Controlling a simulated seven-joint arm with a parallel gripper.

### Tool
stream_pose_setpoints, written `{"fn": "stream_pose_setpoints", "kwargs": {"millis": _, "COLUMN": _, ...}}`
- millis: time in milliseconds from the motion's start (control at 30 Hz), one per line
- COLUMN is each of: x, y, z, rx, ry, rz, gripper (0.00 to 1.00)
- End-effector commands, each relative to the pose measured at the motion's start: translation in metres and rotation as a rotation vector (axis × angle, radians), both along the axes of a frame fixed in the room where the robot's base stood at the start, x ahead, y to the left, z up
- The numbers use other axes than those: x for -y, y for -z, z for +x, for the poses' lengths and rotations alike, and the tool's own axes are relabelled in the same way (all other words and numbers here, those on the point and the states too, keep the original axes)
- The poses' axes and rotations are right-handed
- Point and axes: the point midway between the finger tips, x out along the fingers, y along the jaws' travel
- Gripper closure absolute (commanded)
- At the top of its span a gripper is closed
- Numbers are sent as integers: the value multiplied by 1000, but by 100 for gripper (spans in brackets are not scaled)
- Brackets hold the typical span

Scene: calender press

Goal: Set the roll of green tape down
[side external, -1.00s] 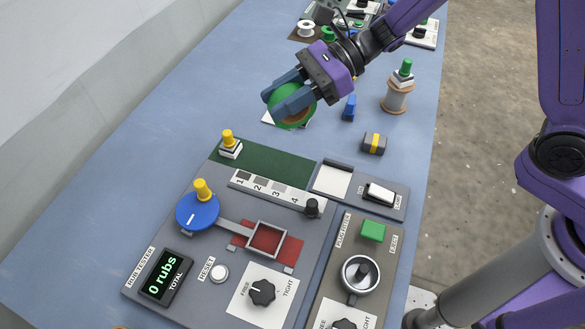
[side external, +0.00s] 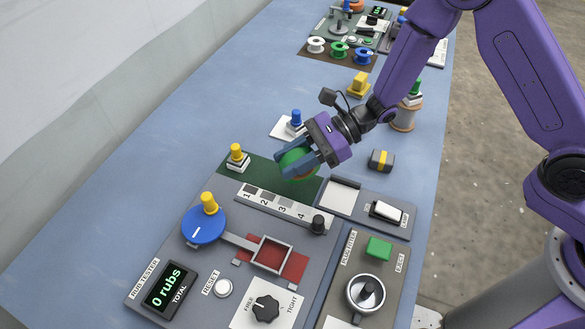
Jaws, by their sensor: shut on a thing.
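The roll of green tape (side external: 291,163) is held between the fingers of my gripper (side external: 294,162), which is shut on it. The roll's green face and a bit of its brown core show; the fingers cover part of it. It is over the dark green strip (side external: 243,172) at the back of the rub tester panel. I cannot tell whether the roll touches the strip or hangs a little above it.
A yellow-knobbed white block (side external: 236,158) stands on the strip's left end. A blue-knobbed block (side external: 295,124) on a white card is just behind my gripper. A grey and yellow block (side external: 381,160) lies to the right. The blue table (side external: 190,110) is clear at left.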

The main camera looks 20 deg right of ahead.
Motion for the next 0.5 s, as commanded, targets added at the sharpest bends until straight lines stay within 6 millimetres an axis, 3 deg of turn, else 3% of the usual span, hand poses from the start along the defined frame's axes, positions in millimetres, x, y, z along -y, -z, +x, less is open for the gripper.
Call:
{"fn": "stream_pose_setpoints", "kwargs": {"millis": 233, "x": 0, "y": 27, "z": 0, "rx": -2, "ry": 0, "rz": -1, "gripper": 97}}
{"fn": "stream_pose_setpoints", "kwargs": {"millis": 500, "x": 0, "y": 30, "z": 0, "rx": 0, "ry": 0, "rz": 0, "gripper": 97}}
